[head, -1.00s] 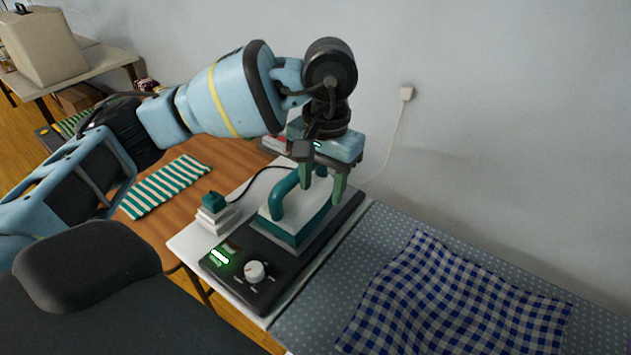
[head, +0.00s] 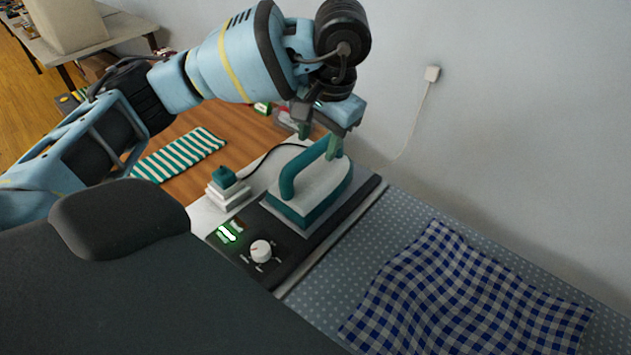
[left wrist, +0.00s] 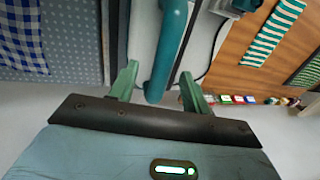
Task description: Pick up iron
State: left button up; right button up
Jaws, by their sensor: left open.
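The iron (head: 318,202), with a teal handle and a white and teal body, rests on a black control base (head: 291,262) with a white dial and a lit green display. My left gripper (head: 319,143) is open at the far end of the handle. In the left wrist view the handle (left wrist: 166,45) runs between the two green fingers of my left gripper (left wrist: 159,80), with gaps seen on both sides. The iron's body is mostly hidden in that view. My right gripper is not in view.
A small stack of white blocks with a teal top (head: 226,187) stands left of the iron. A dark cord runs behind it. A blue checked cloth (head: 465,300) lies on the dotted grey surface (head: 410,210) at the right. A striped green cloth (head: 180,153) lies on the wooden table.

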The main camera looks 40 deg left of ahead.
aim_at(315, 146)
pick_arm(q)
jog(key=f, duration=0.2)
jog(key=a+f, duration=0.1)
jog(key=f, duration=0.1)
jog(key=shift+w+a, duration=0.1)
jog(key=shift+w, duration=0.05)
grip_shut()
jog(key=shift+r, duration=0.1)
jog(key=shift+w+r, duration=0.1)
jog(key=shift+r, duration=0.4)
notch_tip(315, 146, up, 3)
jog(key=shift+f, duration=0.1)
jog(key=s+d, duration=0.2)
jog(key=s, duration=0.5)
jog(key=s+d+r, duration=0.1)
jog(key=s+d, duration=0.2)
jog(key=s, duration=0.5)
jog(key=shift+s+p, duration=0.15)
jog(key=shift+p, duration=0.15)
